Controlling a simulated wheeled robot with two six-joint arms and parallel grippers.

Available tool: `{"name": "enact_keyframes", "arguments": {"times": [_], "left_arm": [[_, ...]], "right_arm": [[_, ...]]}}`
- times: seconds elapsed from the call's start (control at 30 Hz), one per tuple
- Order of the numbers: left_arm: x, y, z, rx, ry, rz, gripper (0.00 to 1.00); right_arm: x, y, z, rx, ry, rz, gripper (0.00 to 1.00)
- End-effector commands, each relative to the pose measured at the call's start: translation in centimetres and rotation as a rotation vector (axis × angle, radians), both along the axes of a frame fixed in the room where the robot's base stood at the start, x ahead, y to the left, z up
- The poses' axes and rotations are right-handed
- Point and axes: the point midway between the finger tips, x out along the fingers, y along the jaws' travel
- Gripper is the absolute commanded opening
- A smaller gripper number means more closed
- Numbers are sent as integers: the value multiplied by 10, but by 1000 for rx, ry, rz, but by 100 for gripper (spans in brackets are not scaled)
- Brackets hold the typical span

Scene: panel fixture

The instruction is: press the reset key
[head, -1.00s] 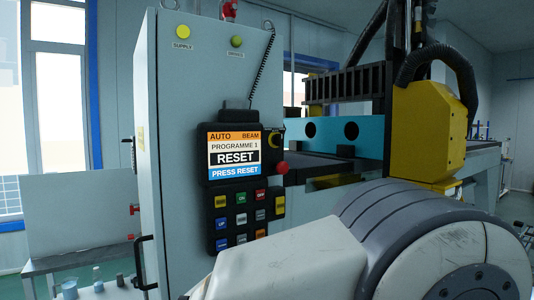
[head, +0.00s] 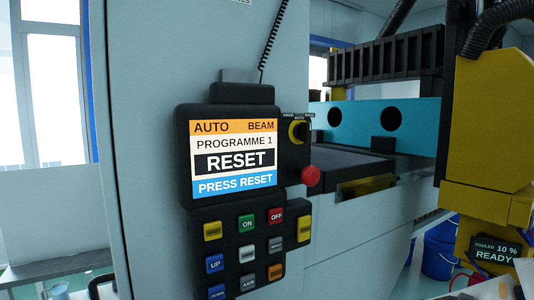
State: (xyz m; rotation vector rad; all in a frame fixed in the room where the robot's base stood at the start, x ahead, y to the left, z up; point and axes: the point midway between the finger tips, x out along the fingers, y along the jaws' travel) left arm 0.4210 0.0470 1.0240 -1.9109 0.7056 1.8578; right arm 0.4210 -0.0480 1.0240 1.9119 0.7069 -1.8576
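The control panel (head: 182,150) is a dark box on a pale grey cabinet. Its screen (head: 233,158) reads AUTO, BEAM, PROGRAMME 1, RESET and PRESS RESET. The keypad (head: 231,240) below has a green ON key (head: 246,223), a red OFF key (head: 276,216), a blue UP key (head: 214,263), an orange key (head: 275,271), a white key (head: 246,253) and grey and yellow ones. Several key labels are too small to read, so I cannot tell which key is reset. The keypad's lower edge is cut off. Neither gripper is in view.
A yellow machine head (head: 492,140) stands at the right, with a blue bucket (head: 440,250) and a small READY display (head: 494,250) low down. A pale shape shows at bottom right.

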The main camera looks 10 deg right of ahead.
Motion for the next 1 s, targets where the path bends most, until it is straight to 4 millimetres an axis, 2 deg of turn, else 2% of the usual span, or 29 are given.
{"name": "enact_keyframes", "arguments": {"times": [0.2,0.23,0.3,0.37,1.0], "left_arm": [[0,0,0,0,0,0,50],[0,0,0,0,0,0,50],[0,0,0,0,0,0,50],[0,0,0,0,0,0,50],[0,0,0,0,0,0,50]], "right_arm": [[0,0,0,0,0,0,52],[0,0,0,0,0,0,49],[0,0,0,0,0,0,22],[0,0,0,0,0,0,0],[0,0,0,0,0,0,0]]}}
